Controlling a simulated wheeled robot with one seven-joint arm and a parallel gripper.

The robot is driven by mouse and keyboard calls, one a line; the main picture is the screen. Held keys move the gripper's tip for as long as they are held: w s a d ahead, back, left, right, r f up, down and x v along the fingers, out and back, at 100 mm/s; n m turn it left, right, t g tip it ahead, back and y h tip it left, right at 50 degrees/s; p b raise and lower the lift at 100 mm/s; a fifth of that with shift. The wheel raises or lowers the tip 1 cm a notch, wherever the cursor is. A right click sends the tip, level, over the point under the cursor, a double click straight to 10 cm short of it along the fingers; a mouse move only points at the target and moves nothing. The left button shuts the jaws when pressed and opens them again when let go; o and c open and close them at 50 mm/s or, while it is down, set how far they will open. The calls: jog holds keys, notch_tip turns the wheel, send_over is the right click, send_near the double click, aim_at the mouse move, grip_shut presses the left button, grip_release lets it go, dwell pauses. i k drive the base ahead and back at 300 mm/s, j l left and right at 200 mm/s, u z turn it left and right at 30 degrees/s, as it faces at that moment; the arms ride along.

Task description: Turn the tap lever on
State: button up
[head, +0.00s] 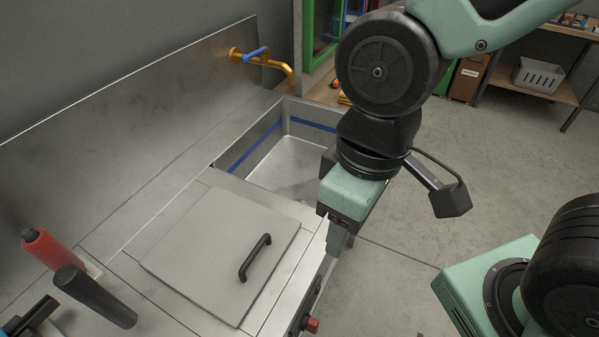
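The tap (274,63) is a brass spout on the metal back panel, above the sink basin. Its blue lever (255,53) sits on top of the brass body near the panel and points up to the right. My gripper (338,243) hangs pointing down at the front edge of the counter, right of the grey lid and well apart from the tap. Only a small part of its fingers shows below the green housing, so I cannot tell whether it is open or shut.
The sink basin (290,165) with a blue line inside is partly hidden by my arm. A grey lid (215,250) with a black handle (255,257) lies on the counter. Open floor lies right.

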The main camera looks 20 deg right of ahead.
aim_at(245, 58)
jog(key=i+l+u, duration=0.25)
jog(key=u, duration=0.15)
jog(key=i+l+u, duration=0.35)
jog(key=k+l, duration=0.05)
jog(key=k, duration=0.05)
